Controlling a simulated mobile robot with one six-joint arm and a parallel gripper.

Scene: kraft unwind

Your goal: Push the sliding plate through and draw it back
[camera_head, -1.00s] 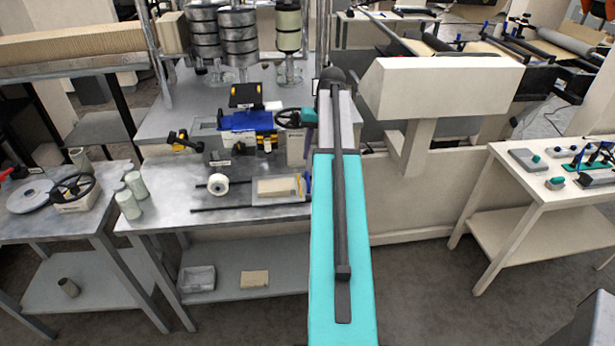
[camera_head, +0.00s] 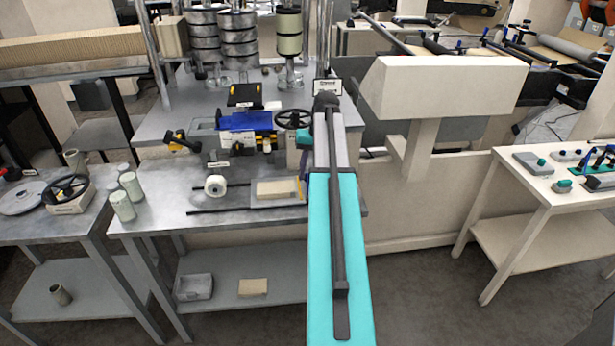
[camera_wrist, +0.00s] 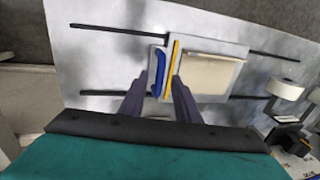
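The sliding plate (camera_wrist: 228,48) is a thin grey plate lying across two dark rails. It carries a beige block (camera_wrist: 212,70), a yellow strip and an upright blue handle (camera_wrist: 160,68) at one end. In the head view the beige block (camera_head: 277,189) lies on the plate on the middle bench, and my arm covers the handle end. My gripper (camera_wrist: 158,88) is open, its two dark fingers apart, one on each side of the blue handle's line. I cannot tell whether they touch it. The yellow strip is close by the right finger.
Dark rails (camera_wrist: 118,31) run along the bench. A white roll (camera_head: 216,185) stands left of the plate. A blue and yellow device (camera_head: 246,128) and a black handwheel (camera_head: 294,119) are behind. Pale green cylinders (camera_head: 123,206) stand on the bench's left end.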

